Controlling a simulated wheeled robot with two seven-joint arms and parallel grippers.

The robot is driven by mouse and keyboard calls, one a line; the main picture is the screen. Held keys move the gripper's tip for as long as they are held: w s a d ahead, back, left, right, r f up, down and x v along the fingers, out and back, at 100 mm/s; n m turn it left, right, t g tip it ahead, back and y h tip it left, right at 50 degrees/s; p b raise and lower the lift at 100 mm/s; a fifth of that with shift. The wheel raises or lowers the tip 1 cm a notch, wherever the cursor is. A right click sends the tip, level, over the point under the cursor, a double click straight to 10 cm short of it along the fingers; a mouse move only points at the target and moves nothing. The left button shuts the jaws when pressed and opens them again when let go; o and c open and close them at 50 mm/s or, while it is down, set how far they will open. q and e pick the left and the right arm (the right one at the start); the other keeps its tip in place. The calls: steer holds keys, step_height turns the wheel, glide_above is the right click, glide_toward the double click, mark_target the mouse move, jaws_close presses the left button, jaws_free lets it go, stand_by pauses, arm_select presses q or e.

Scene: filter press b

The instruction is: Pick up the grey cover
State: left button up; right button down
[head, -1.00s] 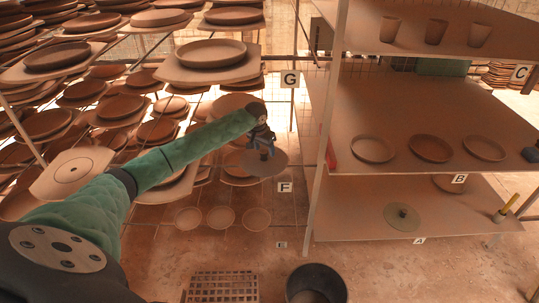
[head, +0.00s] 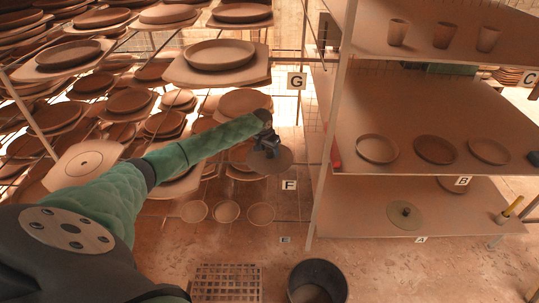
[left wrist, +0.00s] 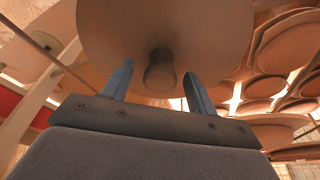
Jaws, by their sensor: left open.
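A round grey-brown cover (head: 272,165) with a short knob stands out near label F in the head view. In the left wrist view the same cover (left wrist: 205,32) fills the upper middle, its knob (left wrist: 160,72) pointing toward the camera. My left gripper (head: 267,146) is at the cover's knob. In the left wrist view its two blue fingers are open on either side of the knob, with gaps showing. A second grey-green disc with a dark knob (head: 405,210) lies on the lower shelf at the right. My right gripper is not seen.
Racks of plates (head: 220,54) fill the left. A shelf unit (head: 445,108) with cups and dishes stands at the right, its post close to the cover. A dark bucket (head: 317,283) and a floor grate (head: 226,282) are below. Three small dishes (head: 226,211) lie below the cover.

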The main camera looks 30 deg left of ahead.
arm_select(q)
steer(key=shift+w+f, duration=0.15)
steer(key=shift+f, duration=0.3)
steer(key=c, duration=1.2)
steer(key=shift+r, duration=0.1)
